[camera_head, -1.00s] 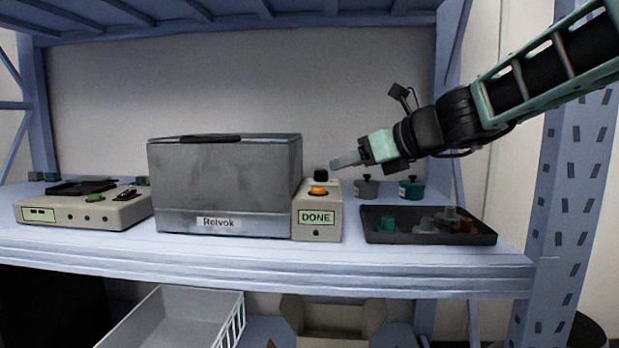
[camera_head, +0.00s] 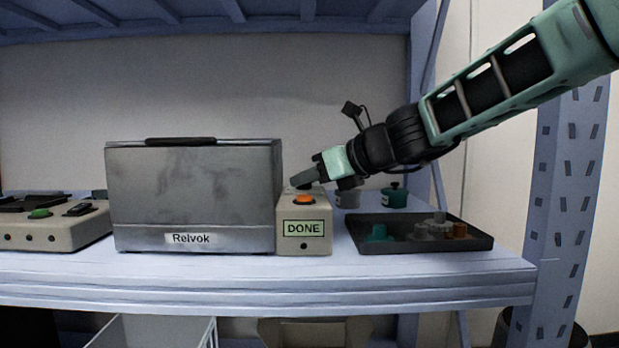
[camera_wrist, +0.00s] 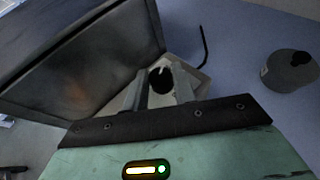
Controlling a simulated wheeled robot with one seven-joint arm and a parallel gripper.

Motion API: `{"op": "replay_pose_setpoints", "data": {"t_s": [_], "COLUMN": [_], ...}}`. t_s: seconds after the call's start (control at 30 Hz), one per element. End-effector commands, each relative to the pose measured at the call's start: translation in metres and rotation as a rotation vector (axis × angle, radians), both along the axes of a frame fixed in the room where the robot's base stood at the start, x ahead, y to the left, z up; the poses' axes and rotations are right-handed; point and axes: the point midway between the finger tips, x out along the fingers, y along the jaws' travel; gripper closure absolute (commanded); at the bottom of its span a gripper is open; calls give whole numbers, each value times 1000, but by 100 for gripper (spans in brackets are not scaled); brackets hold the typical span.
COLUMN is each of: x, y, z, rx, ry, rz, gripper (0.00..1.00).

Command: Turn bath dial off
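The bath is a grey metal box (camera_head: 195,195) labelled "Relvok" on the shelf. Its beige control unit (camera_head: 287,243) at the right end has a display reading "DONE" and an orange button (camera_head: 304,200). In the wrist view, the round black bath dial (camera_wrist: 160,82) with a white mark shows between my fingers. My gripper (camera_head: 303,178) is at the top of the control unit, pointing left and down. In the wrist view its two fingers (camera_wrist: 160,76) are apart, one on each side of the dial. Contact with the dial cannot be told; the fingers largely hide it in the head view.
A dark tray (camera_head: 368,245) with small coloured parts lies to the right. Two lidded pots, one grey (camera_head: 347,198) and one teal (camera_head: 395,197), stand behind it. A beige device (camera_head: 60,228) with a green button is at left. A thin black rod (camera_wrist: 203,45) shows in the wrist view.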

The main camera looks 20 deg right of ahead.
Motion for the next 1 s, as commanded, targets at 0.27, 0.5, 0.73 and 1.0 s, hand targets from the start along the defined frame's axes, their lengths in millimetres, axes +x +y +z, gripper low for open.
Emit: {"op": "replay_pose_setpoints", "data": {"t_s": [0.27,0.5,0.73,1.0], "x": [1,3,6,9], "y": [-2,-4,-7,-9], "z": [0,0,2,6], "rx": [-1,-2,-2,0], "ry": [1,2,5,6], "rz": [21,135,330,588], "gripper": [96,96,96,96]}}
